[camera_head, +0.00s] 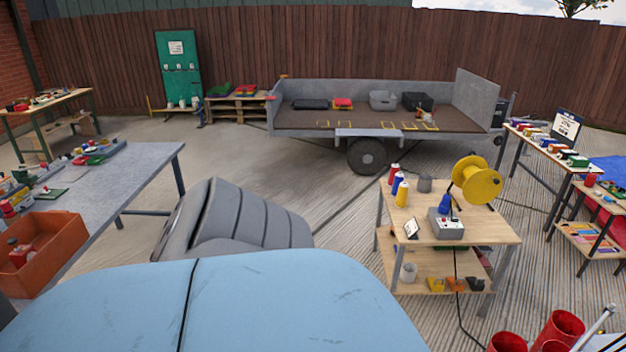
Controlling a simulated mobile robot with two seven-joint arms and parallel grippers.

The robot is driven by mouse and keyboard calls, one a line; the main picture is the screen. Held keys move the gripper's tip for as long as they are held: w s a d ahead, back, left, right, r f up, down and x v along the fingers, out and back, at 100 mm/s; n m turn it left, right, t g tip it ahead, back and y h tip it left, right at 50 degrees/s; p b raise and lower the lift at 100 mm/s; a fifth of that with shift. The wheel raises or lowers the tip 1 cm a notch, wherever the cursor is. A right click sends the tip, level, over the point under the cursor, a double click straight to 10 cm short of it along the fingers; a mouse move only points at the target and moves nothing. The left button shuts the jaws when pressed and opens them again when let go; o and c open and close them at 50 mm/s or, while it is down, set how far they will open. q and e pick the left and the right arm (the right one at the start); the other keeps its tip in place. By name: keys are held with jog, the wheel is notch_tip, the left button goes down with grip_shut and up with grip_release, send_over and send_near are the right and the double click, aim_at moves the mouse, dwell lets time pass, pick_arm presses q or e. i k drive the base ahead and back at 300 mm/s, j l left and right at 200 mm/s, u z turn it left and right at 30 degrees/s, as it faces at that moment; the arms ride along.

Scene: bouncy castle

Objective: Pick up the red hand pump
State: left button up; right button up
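I cannot pick out a red hand pump for certain. Red candidates are small or cut off. A red item (20,256) lies in the orange crate (62,238) on the left table. Red open-topped cylinders (562,328) stand at the bottom right, cut by the picture edge, beside a slanting grey rod (597,326). A red bottle (394,173) stands on the wooden workbench with a blue and a yellow one. Neither of my grippers shows in the head view.
The workbench (480,232) stands right of centre with a yellow cable reel (477,181) and a control box (447,226); a cable runs to the floor. A long grey table (130,160) is at left, a trailer (310,124) at the back. Open floor (300,168) lies between.

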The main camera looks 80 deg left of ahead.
aim_at(20, 258)
jog(key=u, duration=4.3)
jog(key=i+l+u, duration=0.15)
jog(key=i+u, duration=0.15)
jog(key=i, duration=0.3)
